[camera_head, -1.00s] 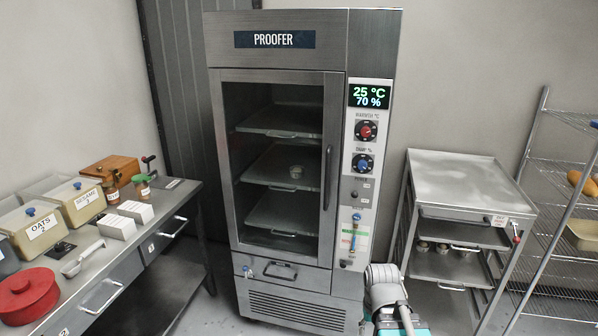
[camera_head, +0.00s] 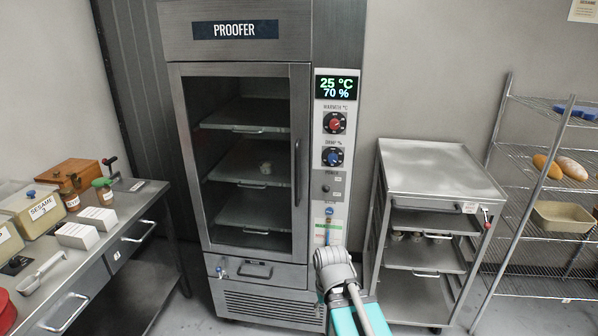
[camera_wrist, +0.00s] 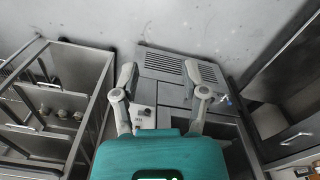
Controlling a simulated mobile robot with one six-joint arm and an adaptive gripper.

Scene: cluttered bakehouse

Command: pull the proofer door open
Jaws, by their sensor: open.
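The proofer (camera_head: 335,185) stands upright against the wall in the head view. Its glass-fronted door (camera_head: 300,90) looks shut, with a dark vertical handle (camera_head: 297,172) on its right side. Trays show through the glass. My arm rises in front of the proofer's lower right, well below the handle, and my gripper's fingers cannot be made out there. In the wrist view my gripper (camera_wrist: 160,78) is open, its two fingers spread with nothing between them. The proofer's lower vent panel (camera_wrist: 170,65) appears beyond them, tilted, and I cannot make out the handle there.
A steel bench (camera_head: 127,197) with tubs, jars and a scoop stands left. A tray trolley (camera_head: 440,170) stands close on the right, also seen in the wrist view (camera_wrist: 75,48). A wire rack (camera_head: 525,195) is farther right. Some floor shows between bench and proofer.

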